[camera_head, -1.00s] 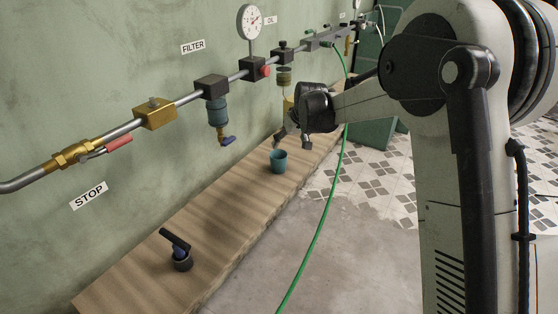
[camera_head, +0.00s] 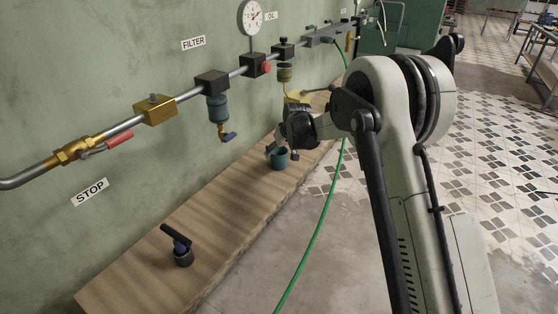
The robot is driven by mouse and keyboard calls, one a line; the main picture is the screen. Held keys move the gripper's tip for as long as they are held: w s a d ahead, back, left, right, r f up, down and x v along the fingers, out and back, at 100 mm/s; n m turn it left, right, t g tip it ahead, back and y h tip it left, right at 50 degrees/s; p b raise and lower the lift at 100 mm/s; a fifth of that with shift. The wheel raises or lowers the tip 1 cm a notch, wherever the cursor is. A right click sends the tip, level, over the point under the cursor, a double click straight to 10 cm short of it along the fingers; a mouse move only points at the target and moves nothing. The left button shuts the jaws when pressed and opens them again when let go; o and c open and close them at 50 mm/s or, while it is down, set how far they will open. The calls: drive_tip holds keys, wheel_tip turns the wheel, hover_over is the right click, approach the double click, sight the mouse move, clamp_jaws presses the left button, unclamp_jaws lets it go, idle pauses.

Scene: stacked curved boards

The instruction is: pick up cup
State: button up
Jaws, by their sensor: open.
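A small teal cup (camera_head: 279,160) stands upright on the wooden bench (camera_head: 210,210) along the green wall. My gripper (camera_head: 281,151) is at the cup, its fingers pointing down near the rim. One finger shows at the cup's left and another at its right. The fingers look apart. Whether they touch the cup cannot be told from this view. The gripper's body hides the space just above and behind the cup.
A pipe with valves, a gauge (camera_head: 251,16) and a blue filter (camera_head: 218,108) runs above the bench. A green hose (camera_head: 318,225) hangs in front of the bench.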

drive_tip(key=shift+x, duration=2.5)
drive_tip(key=c, duration=1.4)
